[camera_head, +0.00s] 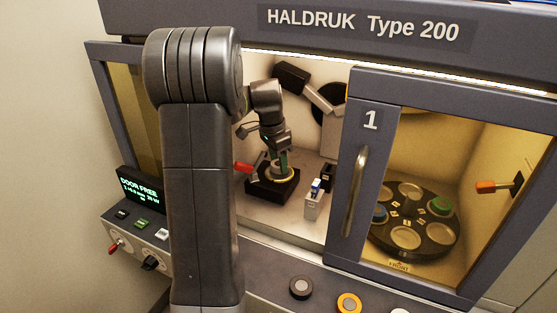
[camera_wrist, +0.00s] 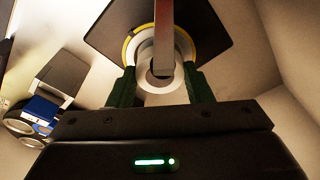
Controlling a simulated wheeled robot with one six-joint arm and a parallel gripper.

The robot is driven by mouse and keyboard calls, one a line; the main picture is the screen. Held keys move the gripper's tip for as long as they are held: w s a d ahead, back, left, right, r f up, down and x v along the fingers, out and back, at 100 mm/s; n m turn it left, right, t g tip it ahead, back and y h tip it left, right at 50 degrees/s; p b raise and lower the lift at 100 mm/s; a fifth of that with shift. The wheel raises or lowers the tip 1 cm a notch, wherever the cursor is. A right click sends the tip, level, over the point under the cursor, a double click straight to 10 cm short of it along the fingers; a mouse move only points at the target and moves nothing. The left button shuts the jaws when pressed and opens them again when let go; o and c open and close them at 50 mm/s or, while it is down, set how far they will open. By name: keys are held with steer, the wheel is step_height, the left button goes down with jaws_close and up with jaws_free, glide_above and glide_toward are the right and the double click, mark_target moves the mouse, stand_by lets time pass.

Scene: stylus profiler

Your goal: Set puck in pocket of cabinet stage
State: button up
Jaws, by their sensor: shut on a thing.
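My gripper (camera_head: 277,160) reaches through the cabinet's open left side, over the cabinet stage (camera_head: 262,195), a dark square block with a yellow ring on top. In the wrist view my gripper (camera_wrist: 162,82) is shut on a pale round puck (camera_wrist: 150,90), between its dark green fingers. The stage (camera_wrist: 107,35) lies behind the puck in that view, and its yellow ring shows around the puck's far side. A narrow upright bar crosses in front of the puck. The pocket is mostly hidden, and I cannot tell whether the puck touches it.
A door (camera_head: 357,170) marked 1 covers the right side, with a dark carousel (camera_head: 408,240) behind glass. A red-tipped lever (camera_head: 243,167) is left of the stage. A small grey holder (camera_head: 312,206) with a blue-and-white piece stands to its right. The display (camera_head: 140,188) reads DOOR FREE.

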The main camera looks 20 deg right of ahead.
steer(key=shift+f, duration=0.2)
steer(key=shift+f+b, duration=0.4)
steer(key=shift+f, duration=0.05)
steer(key=shift+f, duration=0.1)
stand_by(1.1)
steer(key=shift+r+p, duration=0.8)
steer(key=shift+r, duration=0.05)
steer(key=o, duration=0.8)
steer(key=shift+c, duration=0.2)
steer(key=c, duration=0.8)
